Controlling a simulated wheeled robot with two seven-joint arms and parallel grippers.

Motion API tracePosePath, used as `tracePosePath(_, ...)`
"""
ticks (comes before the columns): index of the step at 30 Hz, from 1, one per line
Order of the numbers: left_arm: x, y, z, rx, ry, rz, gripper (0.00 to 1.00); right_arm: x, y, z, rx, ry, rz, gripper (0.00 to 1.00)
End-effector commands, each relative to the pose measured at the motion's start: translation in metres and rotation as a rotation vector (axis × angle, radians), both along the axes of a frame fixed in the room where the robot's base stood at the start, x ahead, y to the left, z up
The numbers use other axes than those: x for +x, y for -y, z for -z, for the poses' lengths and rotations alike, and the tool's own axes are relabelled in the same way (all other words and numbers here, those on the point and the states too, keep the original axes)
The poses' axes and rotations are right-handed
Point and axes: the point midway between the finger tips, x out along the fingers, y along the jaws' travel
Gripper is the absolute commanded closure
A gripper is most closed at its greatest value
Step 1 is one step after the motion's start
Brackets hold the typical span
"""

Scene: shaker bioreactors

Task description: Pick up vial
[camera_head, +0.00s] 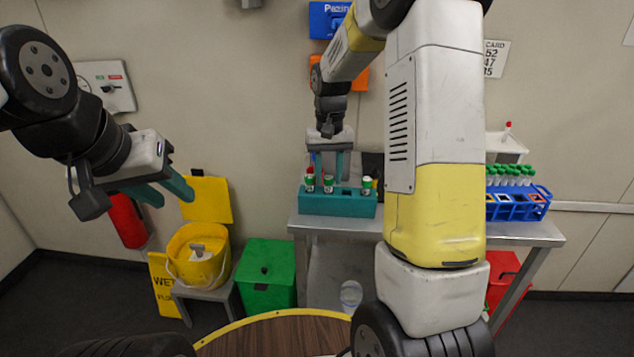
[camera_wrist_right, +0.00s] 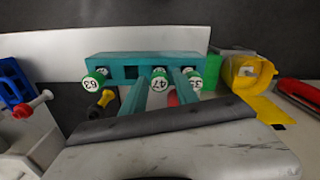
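A teal rack (camera_head: 338,206) stands on the table and holds several capped vials with white number labels. It also shows in the right wrist view (camera_wrist_right: 200,62). My right gripper (camera_head: 328,176) is above the rack, pointing down, its two teal fingers spread. In the right wrist view the green-capped vial labelled 47 (camera_wrist_right: 159,80) lies between the fingertips (camera_wrist_right: 160,78), with no clear grip on it. Vial 63 (camera_wrist_right: 93,81) is to the left; another green-capped vial (camera_wrist_right: 194,80) is partly hidden by a finger. My left gripper (camera_head: 175,195) is open and empty, away from the table.
A blue rack (camera_head: 517,204) with several green-capped tubes stands at the table's right, near a white tray (camera_head: 505,147). My right arm hides the table's middle. A yellow bucket (camera_head: 198,255) on a stool and a green bin (camera_head: 267,275) stand left of the table (camera_head: 520,234).

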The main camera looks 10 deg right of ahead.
Motion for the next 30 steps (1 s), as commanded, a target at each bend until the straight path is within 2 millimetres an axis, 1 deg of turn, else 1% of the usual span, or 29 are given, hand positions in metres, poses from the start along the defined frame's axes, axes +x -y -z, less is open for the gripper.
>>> tracePosePath(1, 0.0, 0.0, 0.0, 0.0, 0.0, 0.0, 0.64, 0.0, 0.0, 0.007, 0.0, -0.002, 0.001, 0.64)
tracePosePath(3, 0.0, 0.0, 0.0, 0.0, 0.0, 0.0, 0.64, 0.0, 0.0, 0.011, 0.0, -0.001, 0.001, 0.64)
tracePosePath(11, 0.0, 0.0, 0.0, 0.0, 0.0, 0.0, 0.64, 0.0, 0.0, 0.013, 0.0, 0.001, 0.001, 0.64)
tracePosePath(15, 0.0, 0.0, 0.0, 0.0, 0.0, 0.0, 0.64, 0.0, 0.0, 0.013, 0.0, 0.001, 0.001, 0.92)
tracePosePath(16, 0.0, 0.0, 0.0, 0.0, 0.0, 0.0, 0.64, 0.0, 0.0, 0.013, 0.0, 0.001, 0.001, 0.98)
tracePosePath(17, 0.0, 0.0, 0.0, 0.0, 0.0, 0.0, 0.64, 0.0, 0.0, 0.013, 0.0, 0.001, 0.001, 1.0)
tracePosePath(26, 0.0, 0.0, 0.0, 0.0, 0.0, 0.0, 0.64, 0.0, 0.0, 0.012, 0.0, 0.001, 0.0, 1.0)
tracePosePath(29, 0.0, 0.0, 0.0, 0.0, 0.0, 0.0, 0.64, 0.001, 0.0, 0.004, 0.0, 0.003, 0.0, 1.0)
tracePosePath(30, 0.0, 0.0, 0.0, 0.0, 0.0, 0.0, 0.64, 0.001, 0.0, -0.001, 0.0, 0.004, 0.0, 1.0)
